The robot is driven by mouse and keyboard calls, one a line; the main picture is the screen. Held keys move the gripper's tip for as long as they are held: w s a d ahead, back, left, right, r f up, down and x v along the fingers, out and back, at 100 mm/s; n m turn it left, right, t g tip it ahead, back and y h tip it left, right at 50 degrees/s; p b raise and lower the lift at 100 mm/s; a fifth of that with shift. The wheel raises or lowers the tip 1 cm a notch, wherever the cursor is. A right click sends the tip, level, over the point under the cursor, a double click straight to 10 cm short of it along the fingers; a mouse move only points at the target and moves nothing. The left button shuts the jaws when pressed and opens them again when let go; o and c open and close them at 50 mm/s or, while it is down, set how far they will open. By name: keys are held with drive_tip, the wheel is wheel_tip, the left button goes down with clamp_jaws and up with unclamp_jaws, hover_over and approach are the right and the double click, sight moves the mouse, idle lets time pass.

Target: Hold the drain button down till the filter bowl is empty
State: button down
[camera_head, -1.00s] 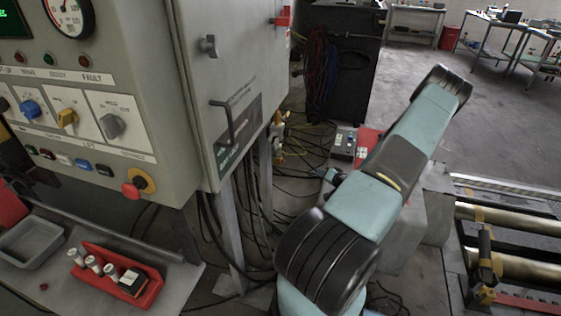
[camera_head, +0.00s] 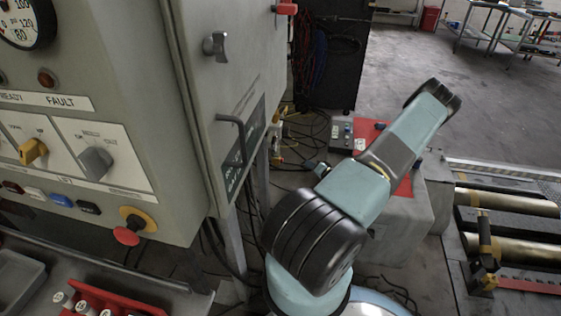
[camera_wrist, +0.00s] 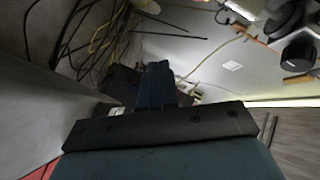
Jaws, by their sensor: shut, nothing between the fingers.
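In the head view, the grey control panel (camera_head: 110,130) on the left carries a row of small push buttons, among them a blue button (camera_head: 61,200) and a black button (camera_head: 88,207). I cannot read a drain label on any of them. No filter bowl can be made out for sure; small brass-coloured fittings (camera_head: 277,140) show partly behind the cabinet. In the wrist view, my gripper (camera_wrist: 155,82) is shut and empty, its dark fingers together in front of loose cables. It touches no button that I can see. My arm's raised links fill the middle of the head view.
A red mushroom button (camera_head: 126,236) sticks out at the panel's lower corner. The grey cabinet (camera_head: 215,100) has a protruding handle (camera_head: 238,140). A red tray (camera_head: 105,300) lies below the panel. Cables (camera_head: 290,165) cover the floor behind; rollers (camera_head: 520,201) lie at right.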

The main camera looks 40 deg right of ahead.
sight(282, 160)
drive_tip(key=w+a, duration=0.5)
drive_tip(key=w, duration=0.1)
drive_tip(key=shift+a, duration=0.25)
idle(0.3)
drive_tip(key=shift+w, duration=0.2)
idle(1.8)
drive_tip(key=shift+w+a+r, duration=0.1)
drive_tip(key=shift+w+a, duration=0.2)
